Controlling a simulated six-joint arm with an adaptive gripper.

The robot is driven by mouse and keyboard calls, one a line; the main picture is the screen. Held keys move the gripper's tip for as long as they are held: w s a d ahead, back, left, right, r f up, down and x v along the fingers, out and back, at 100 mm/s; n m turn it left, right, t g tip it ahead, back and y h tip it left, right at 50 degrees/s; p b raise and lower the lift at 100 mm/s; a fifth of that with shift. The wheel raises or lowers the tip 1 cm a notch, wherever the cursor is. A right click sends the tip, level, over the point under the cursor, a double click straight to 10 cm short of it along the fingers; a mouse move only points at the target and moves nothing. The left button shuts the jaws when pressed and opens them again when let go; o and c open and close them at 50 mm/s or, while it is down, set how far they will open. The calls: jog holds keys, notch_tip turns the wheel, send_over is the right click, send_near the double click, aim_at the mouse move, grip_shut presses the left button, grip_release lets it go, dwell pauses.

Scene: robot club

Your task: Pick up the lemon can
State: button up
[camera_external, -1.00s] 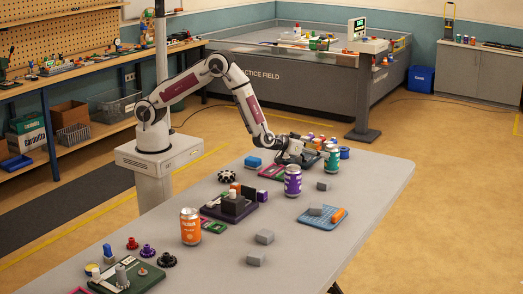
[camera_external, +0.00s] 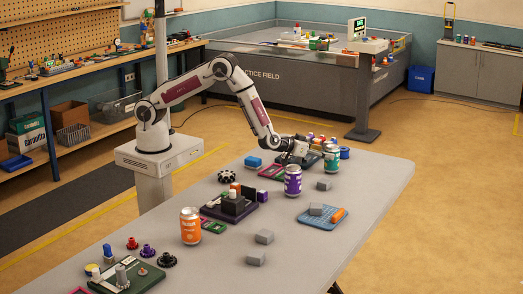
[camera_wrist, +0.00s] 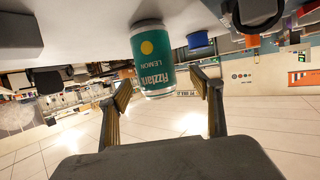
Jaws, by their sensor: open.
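The lemon can (camera_external: 331,159) is teal with a silver rim and stands upright towards the far end of the grey table. In the wrist view, which is upside down, the lemon can (camera_wrist: 153,50) shows its "LEMON" label and yellow dot. My gripper (camera_external: 306,151) is low over the table, just left of the can. In the wrist view my gripper (camera_wrist: 161,84) has its fingers spread, with the can ahead between their tips. Nothing is held. I cannot tell whether either finger touches the can.
A purple can (camera_external: 293,181) stands close in front of my gripper, and an orange can (camera_external: 190,226) is further left. A blue cylinder (camera_external: 344,152) is just behind the lemon can. A blue mat (camera_external: 318,222) and grey blocks lie nearer; the table's right end is clear.

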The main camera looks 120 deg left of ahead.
jog(key=shift+w+a+f, duration=0.9)
jog(key=shift+w+f, duration=0.1)
jog(key=shift+w, duration=0.05)
jog(key=shift+x, duration=1)
jog(key=shift+r, duration=0.1)
jog(key=c, duration=1.5)
